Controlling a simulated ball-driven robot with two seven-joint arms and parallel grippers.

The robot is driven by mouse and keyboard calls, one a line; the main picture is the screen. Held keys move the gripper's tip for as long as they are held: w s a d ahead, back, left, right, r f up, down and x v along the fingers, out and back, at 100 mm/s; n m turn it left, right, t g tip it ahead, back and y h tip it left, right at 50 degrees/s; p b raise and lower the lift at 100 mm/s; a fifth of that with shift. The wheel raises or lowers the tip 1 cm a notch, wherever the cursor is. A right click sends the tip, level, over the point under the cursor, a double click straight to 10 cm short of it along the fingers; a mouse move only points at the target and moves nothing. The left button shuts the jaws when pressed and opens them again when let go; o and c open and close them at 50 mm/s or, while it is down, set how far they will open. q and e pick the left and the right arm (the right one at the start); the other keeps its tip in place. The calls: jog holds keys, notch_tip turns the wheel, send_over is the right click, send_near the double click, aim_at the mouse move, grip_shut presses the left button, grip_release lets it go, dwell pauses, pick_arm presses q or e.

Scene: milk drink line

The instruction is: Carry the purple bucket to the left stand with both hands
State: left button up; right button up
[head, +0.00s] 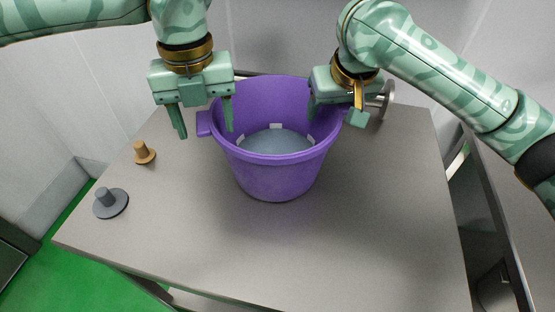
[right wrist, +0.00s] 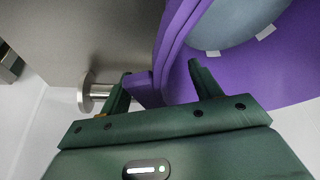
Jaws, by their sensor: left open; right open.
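The purple bucket (head: 275,180) stands upright on a grey table (head: 330,250) and holds a grey-blue content (head: 275,142). Its left side handle (head: 204,123) sticks out between the fingers of my open left gripper (head: 204,118). My open right gripper (head: 334,110) is at the bucket's right rim. In the right wrist view, a purple handle (right wrist: 142,88) lies between the open fingers of this gripper (right wrist: 160,85), and the bucket wall (right wrist: 285,85) fills the right side. I cannot tell which surface is the left stand.
A tan knob (head: 144,153) and a grey disc with a peg (head: 110,203) are on the table's left. A steel round piece (head: 388,98) stands behind the right gripper, also visible in the wrist view (right wrist: 88,93). Another grey surface (head: 500,185) lies right. The table front is clear.

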jog(key=shift+s, duration=0.1)
jog(key=shift+r, duration=0.2)
pick_arm(q)
notch_tip(320, 180, up, 11)
pick_arm(e)
jog(key=v, duration=1.1)
jog(key=shift+r, duration=0.35)
pick_arm(q)
jog(key=shift+s+f, duration=0.1)
